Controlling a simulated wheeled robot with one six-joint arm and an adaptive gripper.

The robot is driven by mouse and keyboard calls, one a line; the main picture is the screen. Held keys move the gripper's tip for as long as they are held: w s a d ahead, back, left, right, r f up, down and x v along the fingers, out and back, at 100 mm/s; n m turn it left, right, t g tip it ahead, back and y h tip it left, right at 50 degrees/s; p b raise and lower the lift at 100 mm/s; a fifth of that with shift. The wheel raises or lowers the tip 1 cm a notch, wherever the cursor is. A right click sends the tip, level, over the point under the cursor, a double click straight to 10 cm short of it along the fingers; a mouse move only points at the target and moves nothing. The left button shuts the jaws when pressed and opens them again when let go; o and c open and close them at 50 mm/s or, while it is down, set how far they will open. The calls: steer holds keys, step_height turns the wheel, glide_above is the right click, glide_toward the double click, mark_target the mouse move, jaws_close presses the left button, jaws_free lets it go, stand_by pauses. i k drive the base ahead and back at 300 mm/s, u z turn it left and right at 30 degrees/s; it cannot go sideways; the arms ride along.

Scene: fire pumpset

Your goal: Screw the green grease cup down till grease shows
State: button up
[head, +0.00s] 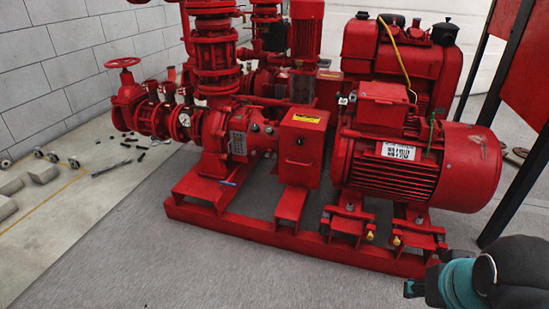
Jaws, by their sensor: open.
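A thin green thing (431,131) shows on the red motor (425,165), near its terminal box. It is too small to tell whether it is the grease cup or a wire. I see no other clear green cup, and no grease can be made out. Part of my own arm (465,282), teal and black, shows at the lower right corner, in front of the skid's right end. My gripper's fingers are not in the picture.
The red pump (222,142) and the motor stand on a red skid (270,235). A red box (303,148) sits between them. Grey floor (130,265) is clear in front. Dark posts (512,180) stand at the right. Loose parts lie at the left.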

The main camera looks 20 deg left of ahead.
mark_target(269, 129)
steer(key=z, duration=0.95)
steer(key=i, duration=0.6)
steer(key=u, duration=1)
steer(key=k, duration=0.5)
steer(key=u, duration=1.95)
steer(key=i, duration=1.3)
steer(key=z, duration=2)
